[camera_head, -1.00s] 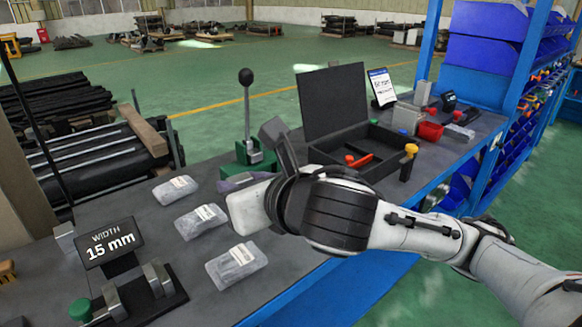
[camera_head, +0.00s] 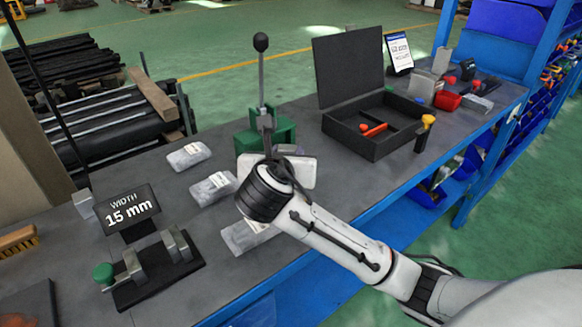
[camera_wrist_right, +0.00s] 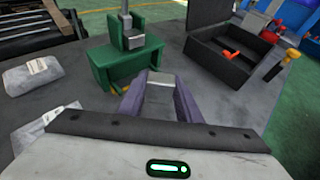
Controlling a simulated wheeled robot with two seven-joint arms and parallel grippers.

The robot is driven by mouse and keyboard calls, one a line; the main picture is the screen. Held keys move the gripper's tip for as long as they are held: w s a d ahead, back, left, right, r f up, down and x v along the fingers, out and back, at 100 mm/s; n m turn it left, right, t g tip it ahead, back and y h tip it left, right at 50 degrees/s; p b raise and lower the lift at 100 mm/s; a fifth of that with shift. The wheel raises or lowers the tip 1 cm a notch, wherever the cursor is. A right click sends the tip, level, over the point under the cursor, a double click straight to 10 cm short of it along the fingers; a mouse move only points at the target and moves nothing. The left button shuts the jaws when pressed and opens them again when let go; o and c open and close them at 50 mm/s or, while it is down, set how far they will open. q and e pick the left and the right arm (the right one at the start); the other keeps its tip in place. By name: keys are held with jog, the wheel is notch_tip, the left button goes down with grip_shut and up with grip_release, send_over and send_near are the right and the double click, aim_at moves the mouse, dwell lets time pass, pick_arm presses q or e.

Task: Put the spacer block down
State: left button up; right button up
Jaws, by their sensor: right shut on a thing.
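The spacer block, a grey metal piece, shows in the right wrist view (camera_wrist_right: 160,100), between the two purple fingers of my right gripper (camera_wrist_right: 158,86). The gripper is shut on it. The block is just in front of a green stand (camera_wrist_right: 112,68) with an upright lever; I cannot tell whether it touches the stand or the bench. In the head view my right gripper (camera_head: 288,150) is in front of the green stand (camera_head: 285,130), and my wrist hides most of the block. My left gripper is not in view.
Several clear bags of parts (camera_head: 189,156) lie left of my wrist. A gauge with a display (camera_head: 128,208) reading "WIDTH 15 mm" stands at the front left. An open black case (camera_head: 372,142) and a red bin (camera_head: 447,101) are to the right. Bare bench lies between.

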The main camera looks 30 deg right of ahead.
jog(key=shift+f+b, duration=0.35)
jog(key=shift+f, duration=1.55)
jog(key=o, duration=1.1)
jog(key=shift+f, duration=0.15)
